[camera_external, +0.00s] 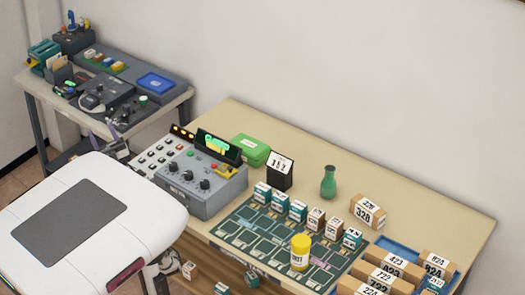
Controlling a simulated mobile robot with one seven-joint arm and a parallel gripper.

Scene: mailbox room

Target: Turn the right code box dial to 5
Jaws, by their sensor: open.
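The grey code box (183,203) stands at the left end of the long wooden table. Three dark dials sit on its sloped top. The right dial (204,184) is nearest the box's right front corner; the middle dial (188,174) and left dial (171,167) are to its left. The dial marks are too small to read. A small display panel (219,144) with a lit green readout stands at the back of the box. I cannot make out my gripper; my white body fills the lower left, and nothing is seen touching the dials.
A keypad panel (160,152) adjoins the code box on the left. Behind it are a green box (250,150) and a black number stand (280,172). A green mat (228,232) with small boxes and a yellow jar (300,252) lies to the right. A cluttered desk (178,103) stands back left.

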